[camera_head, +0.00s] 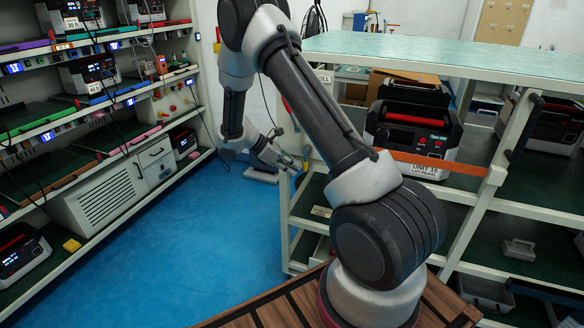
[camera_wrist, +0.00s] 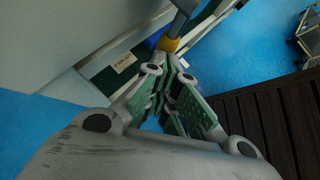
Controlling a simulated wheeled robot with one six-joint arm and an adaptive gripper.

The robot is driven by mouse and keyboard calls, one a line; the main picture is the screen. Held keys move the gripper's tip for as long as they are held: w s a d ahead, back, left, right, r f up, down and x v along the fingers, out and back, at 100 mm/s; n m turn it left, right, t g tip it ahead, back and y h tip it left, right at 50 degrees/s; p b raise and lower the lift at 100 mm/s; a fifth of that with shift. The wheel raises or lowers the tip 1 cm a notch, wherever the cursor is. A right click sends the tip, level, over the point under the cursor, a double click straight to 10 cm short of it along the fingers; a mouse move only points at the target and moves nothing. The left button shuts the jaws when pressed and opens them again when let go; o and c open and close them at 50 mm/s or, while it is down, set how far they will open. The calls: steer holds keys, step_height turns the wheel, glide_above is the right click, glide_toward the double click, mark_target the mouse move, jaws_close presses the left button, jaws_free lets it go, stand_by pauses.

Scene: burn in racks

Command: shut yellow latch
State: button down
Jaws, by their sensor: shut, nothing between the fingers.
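The yellow latch (camera_wrist: 169,44) shows in the wrist view as a yellow piece around a grey bar, at the edge of the cart, just beyond my fingertips. My gripper (camera_wrist: 172,66) is shut and empty, its green-padded fingers converging close to the latch. I cannot tell whether they touch it. In the head view my gripper (camera_head: 294,166) is low at the left front post of the cart (camera_head: 480,192). The latch is too small or hidden to make out clearly there.
An orange bar (camera_head: 425,163) crosses the cart shelf before a black-and-white unit (camera_head: 412,132). A rack (camera_head: 120,152) of units stands on the left. Blue floor (camera_head: 190,225) is clear between them. A small labelled plate (camera_wrist: 124,63) sits near the latch.

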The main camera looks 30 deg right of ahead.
steer(key=shift+s+d+f+g+h, duration=0.1)
steer(key=shift+s+f+g+h, duration=0.1)
steer(key=shift+g+h, duration=0.1)
steer(key=s+d+n+g+h, duration=0.1)
steer(key=s+g+h, duration=0.1)
steer(key=s+d+n+g+h, duration=0.1)
steer(key=s+d+g+h, duration=0.1)
steer(key=shift+s+d+f, duration=0.1)
steer(key=shift+d+f, duration=0.05)
steer(key=shift+f, duration=0.05)
stand_by(0.7)
steer(key=shift+f, duration=0.1)
